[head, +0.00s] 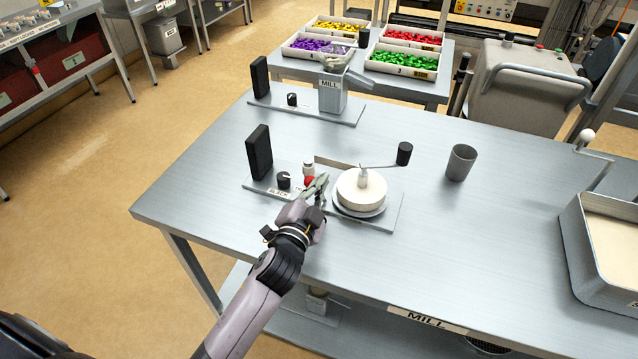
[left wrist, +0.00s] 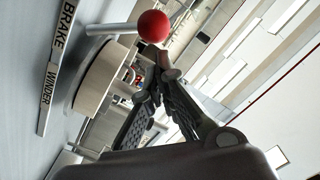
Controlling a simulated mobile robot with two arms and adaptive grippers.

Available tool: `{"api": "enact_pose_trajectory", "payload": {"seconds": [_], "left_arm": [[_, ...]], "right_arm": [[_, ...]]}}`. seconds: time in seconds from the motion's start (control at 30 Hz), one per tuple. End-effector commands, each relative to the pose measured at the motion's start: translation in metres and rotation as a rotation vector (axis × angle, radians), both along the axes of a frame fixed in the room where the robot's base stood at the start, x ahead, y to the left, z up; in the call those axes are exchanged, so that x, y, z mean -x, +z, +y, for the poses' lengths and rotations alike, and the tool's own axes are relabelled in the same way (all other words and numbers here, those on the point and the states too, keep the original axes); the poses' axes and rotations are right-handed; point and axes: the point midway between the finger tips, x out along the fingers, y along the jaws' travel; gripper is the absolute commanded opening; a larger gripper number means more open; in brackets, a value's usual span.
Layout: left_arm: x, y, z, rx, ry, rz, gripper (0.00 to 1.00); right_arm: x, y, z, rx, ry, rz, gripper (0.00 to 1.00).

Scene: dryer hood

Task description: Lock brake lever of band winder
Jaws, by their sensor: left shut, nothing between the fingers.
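The band winder has a flat grey base plate (head: 383,220) on the metal table, with a cream round drum (head: 358,192) and a crank ending in a black knob (head: 404,153). Its brake lever has a red ball knob (head: 309,181), partly hidden by my gripper. In the left wrist view the red knob (left wrist: 152,26) sits on a pale rod, near labels reading BRAKE and WINDER. My left gripper (head: 322,182) is shut and empty, between the red knob and the drum. In the wrist view its fingertips (left wrist: 156,72) are beside the red knob, not around it.
A black upright block (head: 259,152) and a small dark knob (head: 284,180) stand left of the lever. A mill (head: 332,95) stands behind. A grey cup (head: 461,162) and a metal tray (head: 585,245) are to the right. The table front is clear.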

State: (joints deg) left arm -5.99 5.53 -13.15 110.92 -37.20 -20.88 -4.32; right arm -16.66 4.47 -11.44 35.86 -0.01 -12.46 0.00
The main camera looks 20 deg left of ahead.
Motion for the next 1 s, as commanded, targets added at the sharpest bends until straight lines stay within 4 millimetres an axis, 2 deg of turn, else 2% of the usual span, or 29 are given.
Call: {"api": "enact_pose_trajectory", "payload": {"seconds": [0.37,0.67,1.0], "left_arm": [[0.000,-0.002,0.002,0.005,0.000,0.002,0.00],[-0.001,-0.003,0.018,0.200,0.001,0.011,0.00],[-0.001,-0.004,0.019,0.214,0.000,0.012,0.00]], "right_arm": [[0.014,0.000,-0.001,0.002,0.000,0.022,0.00],[0.014,0.009,-0.001,0.003,0.000,0.022,0.00],[0.013,0.009,-0.002,0.003,0.001,0.020,0.00]]}}
